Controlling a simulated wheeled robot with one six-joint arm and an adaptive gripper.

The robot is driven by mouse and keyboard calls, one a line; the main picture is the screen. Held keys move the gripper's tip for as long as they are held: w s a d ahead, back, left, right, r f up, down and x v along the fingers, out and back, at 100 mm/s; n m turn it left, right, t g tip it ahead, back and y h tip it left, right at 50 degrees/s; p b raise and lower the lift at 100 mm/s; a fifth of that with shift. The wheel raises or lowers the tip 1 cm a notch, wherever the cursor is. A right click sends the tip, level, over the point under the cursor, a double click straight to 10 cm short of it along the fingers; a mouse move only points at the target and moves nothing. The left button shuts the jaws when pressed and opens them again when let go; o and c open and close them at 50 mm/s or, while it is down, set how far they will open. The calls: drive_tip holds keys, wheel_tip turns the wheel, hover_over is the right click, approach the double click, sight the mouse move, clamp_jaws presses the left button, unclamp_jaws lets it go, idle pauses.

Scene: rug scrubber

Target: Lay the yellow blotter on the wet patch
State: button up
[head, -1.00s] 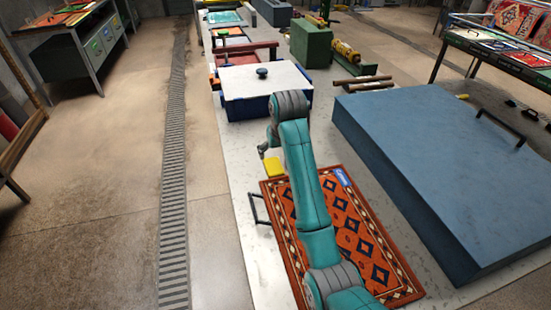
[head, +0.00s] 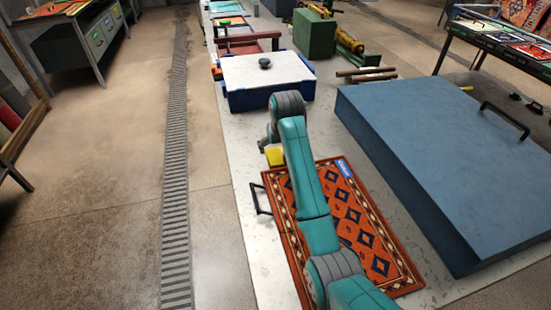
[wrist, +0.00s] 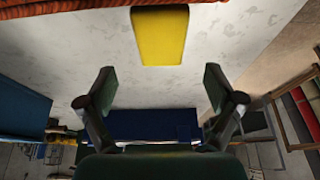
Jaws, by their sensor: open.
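The yellow blotter (head: 275,156) is a small flat block on the pale bench at the far edge of the patterned orange rug (head: 340,215). It also shows at the top of the wrist view (wrist: 160,38), beside the rug's edge. My gripper (wrist: 158,88) is open and empty, its two fingers wide apart, with the blotter beyond the tips in the picture. In the head view my gripper (head: 264,145) is small and partly hidden, close to the blotter. My arm covers part of the rug. I cannot make out a wet patch.
A blue box with a white top and dark knob (head: 265,70) stands behind the blotter. A large blue-grey slab with a handle (head: 450,150) fills the right side. A dark wire handle (head: 259,198) sticks out left of the rug. The floor left of the bench is open.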

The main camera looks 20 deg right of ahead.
sight(275, 155)
drive_tip(key=shift+x, duration=2.3)
drive_tip(key=shift+s+f, duration=0.15)
drive_tip(key=shift+f, duration=0.2)
drive_tip(key=c, duration=1.2)
